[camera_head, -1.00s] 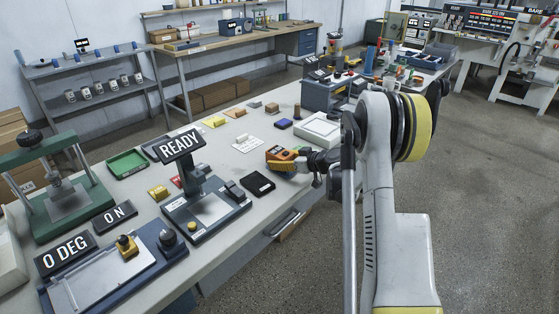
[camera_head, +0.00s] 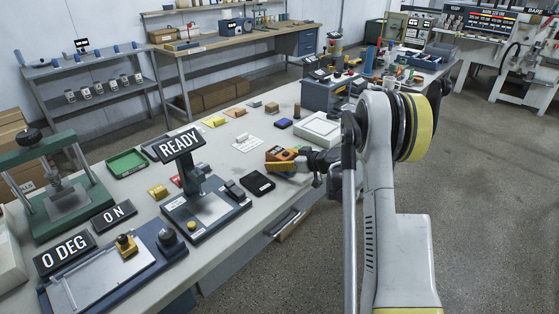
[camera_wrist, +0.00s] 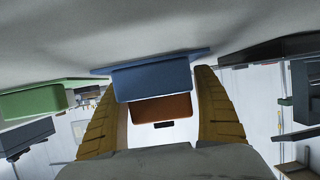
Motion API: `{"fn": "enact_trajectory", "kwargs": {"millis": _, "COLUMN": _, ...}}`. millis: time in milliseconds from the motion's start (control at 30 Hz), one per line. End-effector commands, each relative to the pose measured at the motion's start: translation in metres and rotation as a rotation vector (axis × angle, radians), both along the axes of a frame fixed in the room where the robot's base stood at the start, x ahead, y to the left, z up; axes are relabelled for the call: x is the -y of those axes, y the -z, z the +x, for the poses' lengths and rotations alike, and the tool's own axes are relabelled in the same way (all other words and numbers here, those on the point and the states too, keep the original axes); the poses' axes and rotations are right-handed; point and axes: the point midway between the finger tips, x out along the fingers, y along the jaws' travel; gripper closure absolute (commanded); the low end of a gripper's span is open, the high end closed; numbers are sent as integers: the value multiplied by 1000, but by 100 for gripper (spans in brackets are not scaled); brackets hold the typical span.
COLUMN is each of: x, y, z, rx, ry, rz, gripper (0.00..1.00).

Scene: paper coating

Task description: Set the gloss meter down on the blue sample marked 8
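The gloss meter (camera_head: 281,154) shows in the head view as a small orange block on the bench. In the wrist view, which is inverted, an orange part (camera_wrist: 162,109) joins or overlaps a blue block (camera_wrist: 153,80). A thin, wider blue slab (camera_wrist: 202,53) lies against the bench at that block; it looks like the blue sample. No 8 is readable. My gripper (camera_head: 297,165) is at the meter's right side. Its tan fingers (camera_wrist: 163,100) stand spread on either side of the meter, with a narrow gap at the right finger. The exact contact underneath is hidden.
A white tray-like box (camera_head: 318,129) is behind my gripper. Another small blue block (camera_head: 283,123) and a white card (camera_head: 247,142) lie farther back.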

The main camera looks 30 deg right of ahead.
Motion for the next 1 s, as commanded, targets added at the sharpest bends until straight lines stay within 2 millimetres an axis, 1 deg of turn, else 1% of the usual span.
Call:
{"fn": "enact_trajectory", "kwargs": {"millis": 167, "x": 2, "y": -2, "z": -4, "rx": -1, "ry": 1, "rz": -1, "gripper": 21}}
{"fn": "enact_trajectory", "kwargs": {"millis": 267, "x": 7, "y": -7, "z": -15, "rx": 0, "ry": 2, "rz": -1, "gripper": 21}}
{"fn": "enact_trajectory", "kwargs": {"millis": 500, "x": 26, "y": -27, "z": -62, "rx": 0, "ry": 4, "rz": 0, "gripper": 21}}
{"fn": "enact_trajectory", "kwargs": {"millis": 600, "x": 33, "y": -35, "z": -79, "rx": 0, "ry": 3, "rz": 0, "gripper": 21}}
{"fn": "enact_trajectory", "kwargs": {"millis": 700, "x": 38, "y": -41, "z": -92, "rx": -1, "ry": 1, "rz": -1, "gripper": 21}}
{"fn": "enact_trajectory", "kwargs": {"millis": 833, "x": 41, "y": -45, "z": -101, "rx": 0, "ry": 1, "rz": 1, "gripper": 21}}
{"fn": "enact_trajectory", "kwargs": {"millis": 1000, "x": 41, "y": -46, "z": -103, "rx": 0, "ry": -1, "rz": 0, "gripper": 21}}
